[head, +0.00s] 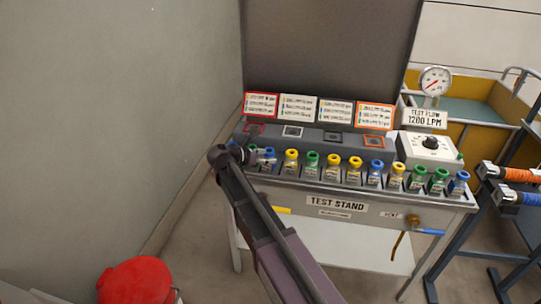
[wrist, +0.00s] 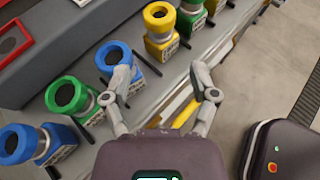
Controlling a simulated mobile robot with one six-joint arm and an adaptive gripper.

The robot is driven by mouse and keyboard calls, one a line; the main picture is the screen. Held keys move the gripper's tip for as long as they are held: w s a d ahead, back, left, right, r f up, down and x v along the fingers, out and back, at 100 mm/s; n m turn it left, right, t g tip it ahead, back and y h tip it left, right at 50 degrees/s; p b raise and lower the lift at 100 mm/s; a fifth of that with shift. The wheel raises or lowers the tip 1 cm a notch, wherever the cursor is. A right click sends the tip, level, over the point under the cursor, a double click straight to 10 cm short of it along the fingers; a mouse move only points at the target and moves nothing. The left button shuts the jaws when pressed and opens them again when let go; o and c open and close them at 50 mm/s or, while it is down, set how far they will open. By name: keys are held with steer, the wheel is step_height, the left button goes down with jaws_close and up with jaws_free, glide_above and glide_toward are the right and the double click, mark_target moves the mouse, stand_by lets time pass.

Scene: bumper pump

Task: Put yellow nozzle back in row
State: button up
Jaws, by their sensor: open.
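Several yellow nozzles stand in the row on the test stand (head: 370,205). The leftmost yellow one seen from the head (head: 291,157) also shows in the wrist view (wrist: 160,18). Others (head: 333,162) (head: 355,163) (head: 397,173) are further right. Which one the task names, I cannot tell. My gripper (head: 262,156) is open and empty at the left end of the row. In the wrist view its fingertips (wrist: 204,80) are spread beside a blue nozzle (wrist: 115,60), over the stand's front edge. A yellow strip (wrist: 184,114) shows below, between the fingers; its whole shape is hidden.
Green (wrist: 65,97) and blue (wrist: 22,143) nozzles stand to the left in the wrist view. Label cards (head: 297,108) and a gauge (head: 435,82) stand behind the row. A wall is at left. A red lid (head: 137,281) is low at left; a rack (head: 500,210) stands right.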

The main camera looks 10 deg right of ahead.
stand_by(0.6)
steer(key=s+d+f+m+g+y, duration=0.45)
steer(key=s+d+f+m, duration=0.4)
steer(key=s+m, duration=0.3)
steer(key=s+d+f+m+g+y, duration=0.1)
steer(key=s+f+m+y, duration=0.2)
steer(key=s+m+y, duration=0.4)
steer(key=s+m, duration=0.5)
steer(key=shift+s+d+g+y, duration=0.2)
steer(key=shift+s+g+y, duration=0.05)
steer(key=shift+g+y, duration=0.1)
